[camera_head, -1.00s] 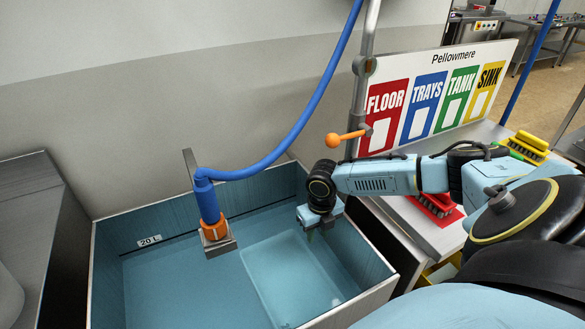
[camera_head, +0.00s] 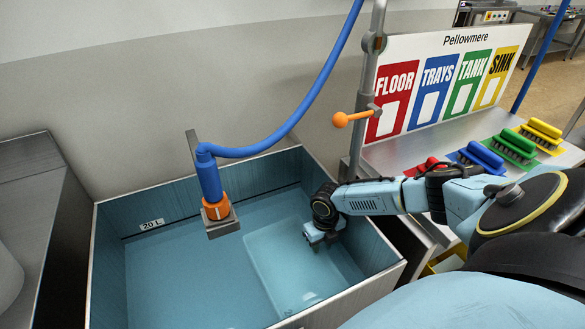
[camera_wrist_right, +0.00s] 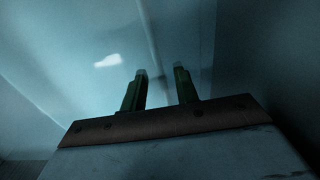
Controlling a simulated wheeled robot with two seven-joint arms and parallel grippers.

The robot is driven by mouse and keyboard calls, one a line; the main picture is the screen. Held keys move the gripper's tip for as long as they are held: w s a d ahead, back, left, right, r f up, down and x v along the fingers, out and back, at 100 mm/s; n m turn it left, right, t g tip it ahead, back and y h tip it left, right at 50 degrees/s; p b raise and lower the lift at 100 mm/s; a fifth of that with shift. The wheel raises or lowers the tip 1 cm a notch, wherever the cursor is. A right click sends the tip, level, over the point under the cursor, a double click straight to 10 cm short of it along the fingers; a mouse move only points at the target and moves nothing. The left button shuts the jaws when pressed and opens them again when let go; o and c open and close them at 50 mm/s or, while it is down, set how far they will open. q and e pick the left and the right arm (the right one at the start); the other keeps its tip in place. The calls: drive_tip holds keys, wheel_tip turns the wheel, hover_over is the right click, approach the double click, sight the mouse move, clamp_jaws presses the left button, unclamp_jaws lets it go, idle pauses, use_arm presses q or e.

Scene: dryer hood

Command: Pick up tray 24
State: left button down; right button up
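A pale, see-through tray (camera_head: 283,262) lies in the water of the blue-walled tank, in its right half. A small pale label shows near its front edge, too small to read, so I cannot confirm it is tray 24. My right gripper (camera_head: 327,246) reaches down into the tank at the tray's far right side. In the right wrist view its two dark green fingers (camera_wrist_right: 160,74) are apart. A pale edge runs behind and between them; I cannot tell whether they touch it. My left gripper is not in view.
The tank (camera_head: 98,262) has a "20 L" mark. A blue hose with an orange-collared nozzle (camera_head: 213,208) hangs over it. An orange-knobbed lever (camera_head: 341,120) sits on the pipe. Several coloured brushes, including a green one (camera_head: 513,149), lie on the right shelf.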

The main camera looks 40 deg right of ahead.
drive_tip(key=shift+f, duration=0.4)
drive_tip(key=shift+c, duration=0.3)
clamp_jaws()
drive_tip(key=shift+r, duration=0.1)
drive_tip(key=shift+r, duration=0.1)
